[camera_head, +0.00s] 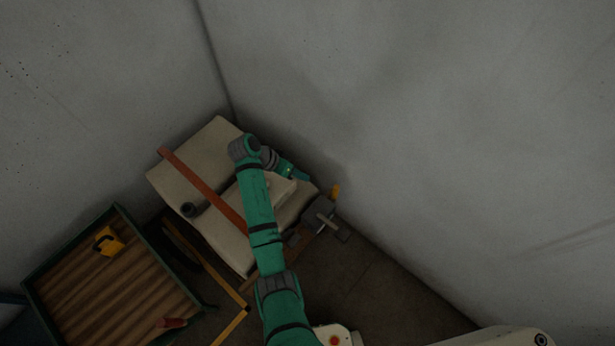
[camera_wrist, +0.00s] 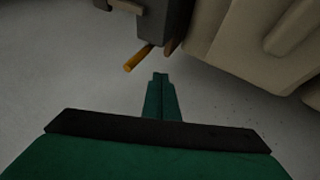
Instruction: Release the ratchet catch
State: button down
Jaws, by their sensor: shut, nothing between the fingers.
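A dark grey ratchet housing (camera_head: 320,212) sits at the right end of the beige unit, close to the wall. A small orange-yellow catch lever (camera_head: 336,190) sticks up from it. In the wrist view the lever (camera_wrist: 138,59) juts from the grey housing (camera_wrist: 172,22) toward the lower left. My gripper (camera_head: 304,177) is shut and empty. It is to the upper left of the lever in the head view. In the wrist view the closed fingertips (camera_wrist: 160,77) are just below the lever, with a visible gap in the picture; depth is hard to tell.
The beige unit (camera_head: 185,183) fills the corner, crossed by a red-brown strap (camera_head: 205,188). Bare walls (camera_head: 440,130) stand close behind. At lower left is a green-edged tray (camera_head: 95,295) holding a yellow object (camera_head: 109,241). Floor right of the unit is open.

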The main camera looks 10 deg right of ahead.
aim_at(335, 193)
jog(key=s+d+f, duration=0.2)
jog(key=d+f, duration=0.4)
jog(key=d, duration=0.2)
jog(key=shift+s+f, duration=0.2)
jog(key=shift+s, duration=0.1)
